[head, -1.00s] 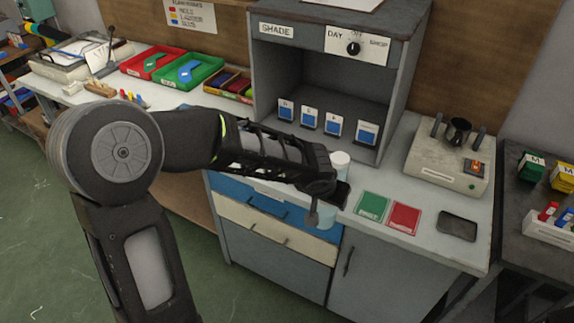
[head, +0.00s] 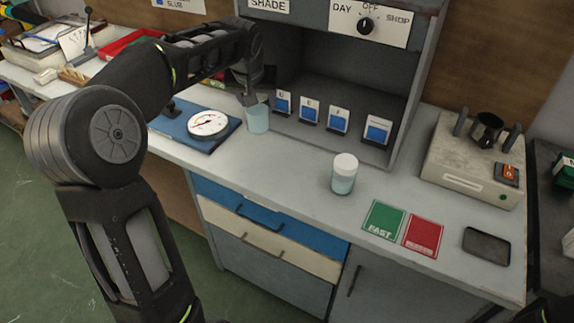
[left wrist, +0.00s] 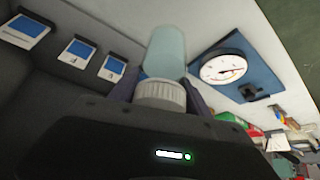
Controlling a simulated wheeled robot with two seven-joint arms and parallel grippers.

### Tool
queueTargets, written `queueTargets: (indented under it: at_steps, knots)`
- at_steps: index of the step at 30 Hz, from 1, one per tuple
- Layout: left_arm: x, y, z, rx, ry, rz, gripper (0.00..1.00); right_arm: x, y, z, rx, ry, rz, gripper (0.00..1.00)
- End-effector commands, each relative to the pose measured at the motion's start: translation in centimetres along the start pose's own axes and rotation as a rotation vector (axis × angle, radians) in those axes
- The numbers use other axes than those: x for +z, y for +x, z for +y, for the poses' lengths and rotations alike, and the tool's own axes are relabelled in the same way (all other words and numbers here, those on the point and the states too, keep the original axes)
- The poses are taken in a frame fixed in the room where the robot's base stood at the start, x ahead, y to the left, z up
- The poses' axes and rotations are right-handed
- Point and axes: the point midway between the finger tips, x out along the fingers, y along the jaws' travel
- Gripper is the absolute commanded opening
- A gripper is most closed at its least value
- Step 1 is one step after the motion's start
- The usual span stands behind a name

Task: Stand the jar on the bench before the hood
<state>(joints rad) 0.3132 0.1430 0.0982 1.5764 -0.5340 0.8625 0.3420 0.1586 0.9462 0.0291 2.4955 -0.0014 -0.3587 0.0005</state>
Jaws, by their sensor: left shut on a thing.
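A pale blue jar (head: 257,118) hangs upright below my left gripper (head: 251,98), near the left front of the hood. In the left wrist view the held jar (left wrist: 166,52) has a ribbed white lid, and the fingers (left wrist: 160,95) are shut around that lid. I cannot tell whether its base touches the bench. A second jar (head: 343,182) with a white lid and pale contents stands upright on the bench (head: 290,175), right of the held one. The grey hood (head: 418,70) has a "SHADE" label and a knob.
A blue board with a round white dial (head: 208,123) lies just left of the held jar. Several blue-and-white cards (head: 338,119) stand inside the hood. Green (head: 383,220) and red (head: 424,234) cards and a dark tray (head: 487,246) lie at the right front.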

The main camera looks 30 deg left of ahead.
Motion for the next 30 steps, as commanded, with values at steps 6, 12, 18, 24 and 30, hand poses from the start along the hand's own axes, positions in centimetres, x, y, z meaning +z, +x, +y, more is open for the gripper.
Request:
queueTargets:
  at_steps: [6, 12, 18, 24, 30]
  knots:
    - [0.1, 0.2, 0.1, 0.0, 0.0, 0.001, 0.08, 0.0, -0.1, 0.0, 0.0, 0.0, 0.0, 0.36]
    - [1.6, 2.7, 0.1, -0.001, 0.002, -0.003, 0.08, 0.0, 0.0, 0.0, 0.0, 0.0, 0.0, 0.36]
    - [3.0, 5.2, 0.0, -0.001, 0.001, -0.001, 0.08, 0.0, 0.0, 0.0, 0.0, 0.0, 0.0, 0.36]
    - [3.1, 5.5, 0.1, 0.0, 0.0, 0.002, 0.08, 0.0, 0.0, 0.0, 0.0, 0.0, 0.0, 0.36]
    - [3.4, 6.0, 0.1, 0.0, 0.0, 0.0, 0.08, 0.0, 0.0, 0.0, 0.0, 0.0, 0.0, 0.36]
